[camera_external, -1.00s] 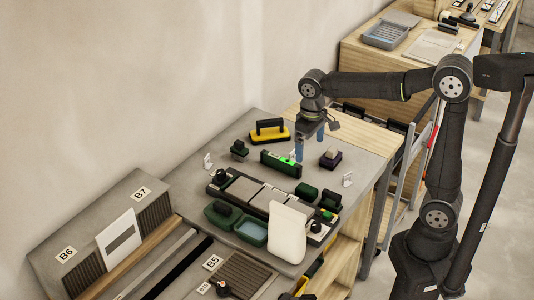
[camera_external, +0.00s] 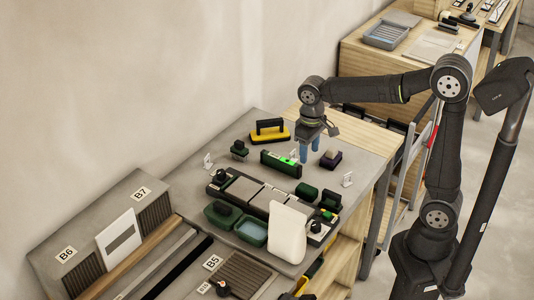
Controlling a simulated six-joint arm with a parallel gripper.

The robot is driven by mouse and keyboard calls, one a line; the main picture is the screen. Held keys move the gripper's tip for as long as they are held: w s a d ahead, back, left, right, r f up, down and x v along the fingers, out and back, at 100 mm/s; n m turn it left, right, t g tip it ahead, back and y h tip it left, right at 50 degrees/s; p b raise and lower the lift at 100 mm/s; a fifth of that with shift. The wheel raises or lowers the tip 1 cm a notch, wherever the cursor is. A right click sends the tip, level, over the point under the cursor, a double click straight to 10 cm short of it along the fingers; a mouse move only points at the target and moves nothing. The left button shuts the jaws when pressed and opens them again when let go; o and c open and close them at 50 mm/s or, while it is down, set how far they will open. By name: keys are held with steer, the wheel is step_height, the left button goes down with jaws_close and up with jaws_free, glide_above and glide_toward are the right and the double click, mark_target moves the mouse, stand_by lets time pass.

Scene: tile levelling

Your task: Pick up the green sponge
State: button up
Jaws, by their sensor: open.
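A small dark green block (camera_external: 307,192), which looks like the green sponge, lies on the grey worktop just behind the right part of the tile board. My gripper (camera_external: 309,149) points down with its two blue fingers apart and nothing between them. It is above and behind the dark green block, near the right end of a green spirit level (camera_external: 280,164). The fingertips' height over the worktop is hard to tell. The block is in full view and apart from the gripper.
A dark block with a purplish top (camera_external: 331,159) stands right of my gripper. A yellow-and-black float (camera_external: 269,132) lies behind. In front are the tile board (camera_external: 241,188), green trays (camera_external: 251,232) and an upright pale slab (camera_external: 287,233). A small white marker (camera_external: 347,179) stands near the right edge.

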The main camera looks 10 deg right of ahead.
glide_above(307, 188)
steer(key=f, duration=1.1)
steer(key=shift+s, duration=0.2)
steer(key=f, duration=0.5)
steer(key=shift+w+f, duration=0.1)
steer(key=shift+w, duration=0.1)
steer(key=shift+c, duration=0.2)
steer(key=c, duration=0.7)
